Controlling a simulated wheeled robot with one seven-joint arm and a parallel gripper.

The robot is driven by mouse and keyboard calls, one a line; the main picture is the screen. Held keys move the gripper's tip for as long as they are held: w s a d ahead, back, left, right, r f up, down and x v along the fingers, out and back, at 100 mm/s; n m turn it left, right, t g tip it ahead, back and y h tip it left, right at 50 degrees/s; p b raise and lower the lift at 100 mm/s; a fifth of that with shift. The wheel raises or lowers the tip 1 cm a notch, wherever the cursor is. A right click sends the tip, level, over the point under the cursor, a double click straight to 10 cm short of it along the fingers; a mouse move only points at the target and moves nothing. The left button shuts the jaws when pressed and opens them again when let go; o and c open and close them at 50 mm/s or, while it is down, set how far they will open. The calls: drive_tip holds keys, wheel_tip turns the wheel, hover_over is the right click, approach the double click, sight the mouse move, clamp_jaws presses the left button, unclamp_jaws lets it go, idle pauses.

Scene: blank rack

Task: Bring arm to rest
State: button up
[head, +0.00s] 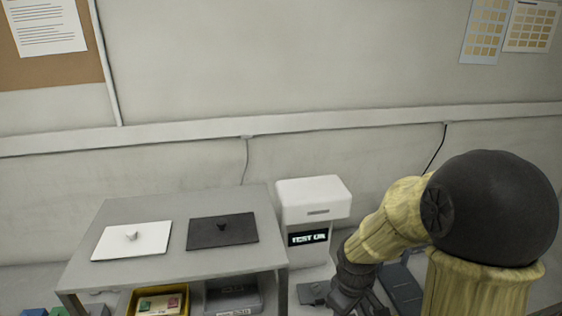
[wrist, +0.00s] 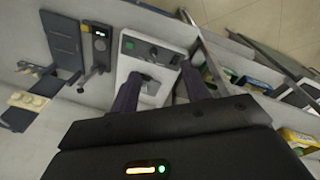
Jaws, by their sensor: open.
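My arm, yellowish with a large dark joint, reaches in from the right in the head view. My gripper (head: 365,308) hangs at the bottom edge, partly cut off. In the wrist view my gripper (wrist: 160,92) has its two dark fingers spread apart, with nothing seen held between them. Beyond the fingers is a white machine (wrist: 150,52), which also shows in the head view as a white box with a lit display (head: 312,200). My gripper is in front and to the right of it in the head view.
A grey table (head: 170,270) at left carries a white plate (head: 125,245) and a black plate (head: 205,235), each with a knob. Below are a yellow bin (head: 135,303) and a grey box (head: 232,298).

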drive_tip(key=s+r+m+t, duration=0.1)
drive_tip(key=s+r+m, duration=0.2)
drive_tip(key=s+m, duration=0.3)
drive_tip(key=m, duration=0.2)
drive_tip(key=shift+r+m+t+y, duration=0.3)
drive_tip(key=shift+r, duration=0.05)
drive_tip(key=shift+s+d, duration=0.1)
drive_tip(key=shift+s, duration=0.05)
drive_tip(key=shift+c, duration=1.2)
